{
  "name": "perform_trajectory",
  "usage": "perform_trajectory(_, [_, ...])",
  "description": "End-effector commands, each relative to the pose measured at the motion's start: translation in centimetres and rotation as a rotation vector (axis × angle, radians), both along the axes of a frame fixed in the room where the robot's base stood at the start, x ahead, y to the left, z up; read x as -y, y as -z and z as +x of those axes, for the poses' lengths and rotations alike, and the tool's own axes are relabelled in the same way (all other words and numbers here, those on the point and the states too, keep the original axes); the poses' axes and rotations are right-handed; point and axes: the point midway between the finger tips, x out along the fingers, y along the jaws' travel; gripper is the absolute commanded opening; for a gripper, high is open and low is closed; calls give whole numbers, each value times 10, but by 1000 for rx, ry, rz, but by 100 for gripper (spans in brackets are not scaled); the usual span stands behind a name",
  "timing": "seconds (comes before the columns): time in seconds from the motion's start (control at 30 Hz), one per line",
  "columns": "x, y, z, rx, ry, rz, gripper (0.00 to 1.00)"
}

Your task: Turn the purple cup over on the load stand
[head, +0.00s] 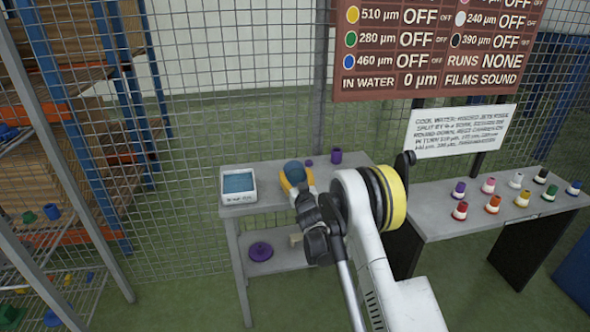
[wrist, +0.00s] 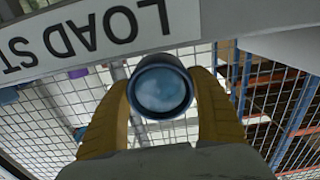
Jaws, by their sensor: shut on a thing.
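The load stand (head: 350,166) is a grey table, with its label upside down along the top of the wrist view (wrist: 195,20). A purple cup (head: 336,156) stands near its back edge; whether it is mouth up or down I cannot tell. A small purple piece (head: 309,162) lies to its left. My gripper (head: 296,178), with yellow fingers, is over the stand's front left part, left of the purple cup. It is shut on a dark blue, round, cup-like thing (wrist: 162,88), whose round end faces the wrist camera. Whether it touches the stand is hidden.
A white tablet (head: 238,185) lies on the stand's left end. A lower shelf holds a purple flanged piece (head: 260,250). A bench (head: 425,226) on the right carries several coloured pieces. Wire mesh (head: 230,100) closes off the back; shelving (head: 40,150) stands left.

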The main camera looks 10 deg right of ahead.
Motion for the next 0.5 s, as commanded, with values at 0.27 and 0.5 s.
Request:
perform_trajectory(0.27, [0, 9, 0, 0, 0, 1, 34])
perform_trajectory(0.5, [0, 9, 0, 0, 0, 1, 34])
